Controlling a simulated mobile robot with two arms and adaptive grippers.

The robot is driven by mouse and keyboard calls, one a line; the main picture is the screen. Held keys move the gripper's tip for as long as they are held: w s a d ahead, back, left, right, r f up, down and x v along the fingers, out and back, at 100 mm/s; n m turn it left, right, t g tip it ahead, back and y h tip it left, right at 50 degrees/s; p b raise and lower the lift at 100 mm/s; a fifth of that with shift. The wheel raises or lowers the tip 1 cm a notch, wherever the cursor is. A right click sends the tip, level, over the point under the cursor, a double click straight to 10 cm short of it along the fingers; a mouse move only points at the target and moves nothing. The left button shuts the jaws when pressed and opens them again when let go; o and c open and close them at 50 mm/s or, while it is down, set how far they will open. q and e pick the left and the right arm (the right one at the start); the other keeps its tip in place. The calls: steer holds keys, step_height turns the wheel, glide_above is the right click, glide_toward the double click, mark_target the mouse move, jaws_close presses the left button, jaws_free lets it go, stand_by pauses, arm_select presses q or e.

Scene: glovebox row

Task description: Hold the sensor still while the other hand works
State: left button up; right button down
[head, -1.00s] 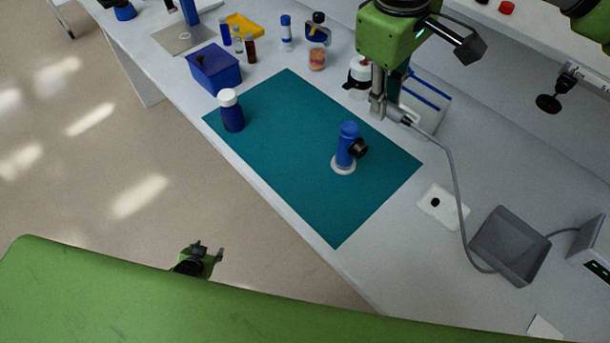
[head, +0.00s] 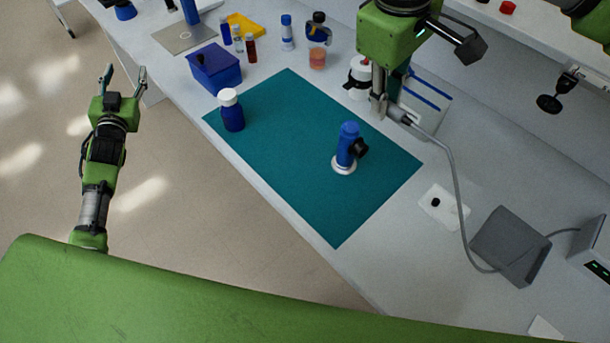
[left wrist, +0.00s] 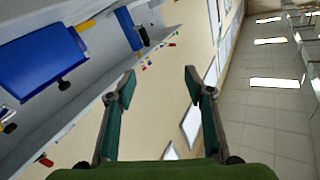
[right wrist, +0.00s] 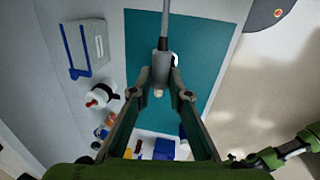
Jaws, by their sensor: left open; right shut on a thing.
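The sensor (head: 402,117) is a grey cylinder with a grey cable from one end. It also shows in the right wrist view (right wrist: 161,66). My right gripper (head: 378,108) is shut on it and holds it above the bench, at the back edge of the teal mat (head: 290,110). In the right wrist view its light tip sticks out between my fingers (right wrist: 160,94). My left gripper (head: 123,75) is open and empty over the floor, left of the bench. Its spread fingers (left wrist: 160,82) hold nothing.
On the mat stand a blue bottle with a white cap (head: 232,114) and a blue upright fitting with a black knob (head: 347,145). A blue box (head: 217,68) and several vials are behind. The cable runs past a grey bin (head: 510,245) towards a display unit (head: 594,255).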

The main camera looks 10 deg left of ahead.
arm_select(q)
steer(key=d+r+n+t+h, duration=0.15)
steer(key=d+r, duration=0.25)
steer(key=r, duration=0.6)
steer(key=s+d+f+n+h, duration=0.2)
steer(key=s+d+n+h, duration=0.15)
steer(key=d+n, duration=0.55)
steer(key=n+g+h, duration=0.5)
steer(key=n+h, duration=0.8)
steer(key=n, duration=0.4)
glide_toward(340, 154)
steer(key=shift+w+m, duration=0.1)
steer(key=shift+m, duration=0.15)
steer(key=shift+d, duration=0.25)
steer(key=shift+w+d, duration=0.25)
steer(key=shift+w, duration=0.1)
steer(key=x, duration=1)
steer(key=shift+w+d, duration=0.15)
steer(key=shift+w, duration=0.25)
